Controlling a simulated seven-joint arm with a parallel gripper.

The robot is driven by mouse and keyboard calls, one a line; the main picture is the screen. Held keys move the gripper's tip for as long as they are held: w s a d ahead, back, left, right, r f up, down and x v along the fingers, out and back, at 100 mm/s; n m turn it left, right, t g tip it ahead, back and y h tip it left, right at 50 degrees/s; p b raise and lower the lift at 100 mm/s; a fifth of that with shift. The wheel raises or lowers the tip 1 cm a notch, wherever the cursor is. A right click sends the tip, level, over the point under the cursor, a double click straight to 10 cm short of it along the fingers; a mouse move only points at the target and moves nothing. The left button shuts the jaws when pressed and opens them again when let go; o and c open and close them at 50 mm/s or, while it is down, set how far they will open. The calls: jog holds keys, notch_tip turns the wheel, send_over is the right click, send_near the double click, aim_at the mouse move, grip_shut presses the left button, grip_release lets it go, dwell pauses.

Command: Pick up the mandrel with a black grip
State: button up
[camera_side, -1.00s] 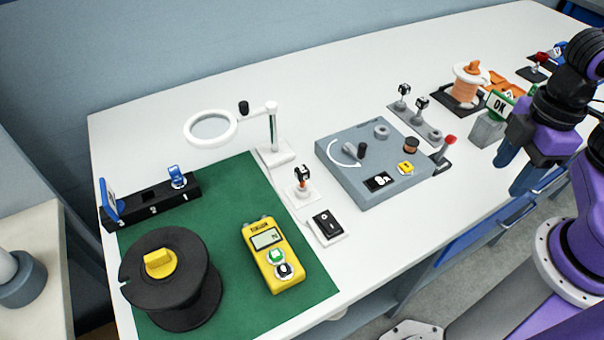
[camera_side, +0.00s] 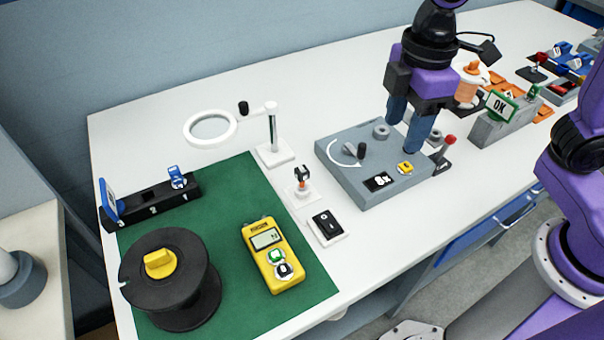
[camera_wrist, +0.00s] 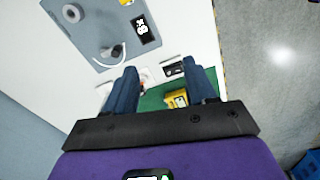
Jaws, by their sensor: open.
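A small upright piece with a black top and an orange shaft (camera_side: 302,177) stands on a white base between the green mat and the grey panel. Two posts with black tops stood on a grey stand behind the panel; my arm now covers them in the side view, so I cannot tell which piece is the mandrel. My gripper (camera_side: 402,137) is open, pointing down above the right part of the grey panel (camera_side: 350,185).
A magnifier (camera_side: 210,128) on a stand is behind the mat. A yellow meter (camera_side: 270,255) and a black spool (camera_side: 175,285) sit on the green mat (camera_side: 230,205). A black switch (camera_side: 327,226) is near the front edge. A red-topped lever (camera_side: 448,139) stands right of the panel.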

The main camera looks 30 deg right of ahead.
aim_at(302, 169)
jog(key=w+a+r+n, duration=0.2)
jog(key=w+a+n, duration=0.1)
jog(key=w+a, duration=0.8)
jog(key=f, duration=1.7)
jog(key=shift+s+a, duration=0.1)
jog(key=shift+a, duration=0.2)
grip_shut()
jog(key=shift+r, duration=0.1)
